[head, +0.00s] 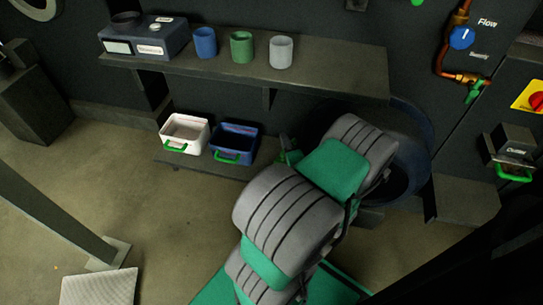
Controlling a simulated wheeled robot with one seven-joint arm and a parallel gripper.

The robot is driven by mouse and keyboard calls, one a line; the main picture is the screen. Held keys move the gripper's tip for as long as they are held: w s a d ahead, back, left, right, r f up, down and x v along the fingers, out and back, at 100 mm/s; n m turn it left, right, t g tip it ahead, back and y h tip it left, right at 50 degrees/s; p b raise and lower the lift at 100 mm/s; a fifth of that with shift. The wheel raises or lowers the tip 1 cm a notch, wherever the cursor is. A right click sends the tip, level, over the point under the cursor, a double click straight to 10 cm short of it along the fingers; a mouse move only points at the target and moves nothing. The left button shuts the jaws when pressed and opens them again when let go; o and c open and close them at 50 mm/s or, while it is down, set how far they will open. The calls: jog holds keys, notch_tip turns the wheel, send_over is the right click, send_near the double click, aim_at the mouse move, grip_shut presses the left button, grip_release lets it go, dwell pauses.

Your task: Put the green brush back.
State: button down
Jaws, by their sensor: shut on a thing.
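I cannot make out a green brush for certain. A small green and dark piece (289,154) shows just left of my grey and green arm, beside the blue bin. I cannot tell whether it is part of a brush, of my gripper or of something else. My gripper is hidden behind my arm, which fills the lower middle. A green cup (242,47) stands upright on the upper shelf (330,77), between a blue cup (205,42) and a grey cup (281,51). No brush shows in these cups.
A dark box (146,38) sits at the shelf's left end. A white bin (185,133) and a blue bin (233,142) stand on a lower shelf. A large dark ring (418,150) is behind my arm. Pipes with a blue valve (461,38) are at right.

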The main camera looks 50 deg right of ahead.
jog(key=w+f+b, duration=0.2)
jog(key=f, duration=0.1)
jog(key=w+d+f+b, duration=0.1)
jog(key=w+f, duration=0.1)
jog(key=f, duration=0.2)
jog(key=w+d+f+b, duration=0.1)
jog(key=w+f+b, duration=0.1)
jog(key=w+f, duration=0.1)
jog(key=shift+d+f+b, duration=0.2)
jog(key=shift+f+b, duration=0.05)
jog(key=shift+b, duration=0.05)
jog(key=shift+r, duration=0.2)
jog(key=c, duration=1.8)
grip_release()
jog(key=shift+f, duration=0.2)
jog(key=o, duration=0.4)
jog(key=shift+o, duration=0.2)
jog(key=shift+r, duration=0.1)
jog(key=p+v, duration=0.2)
jog(key=v, duration=0.9)
jog(key=shift+r, duration=0.2)
jog(key=shift+s+a, duration=0.35)
jog(key=shift+a, duration=0.05)
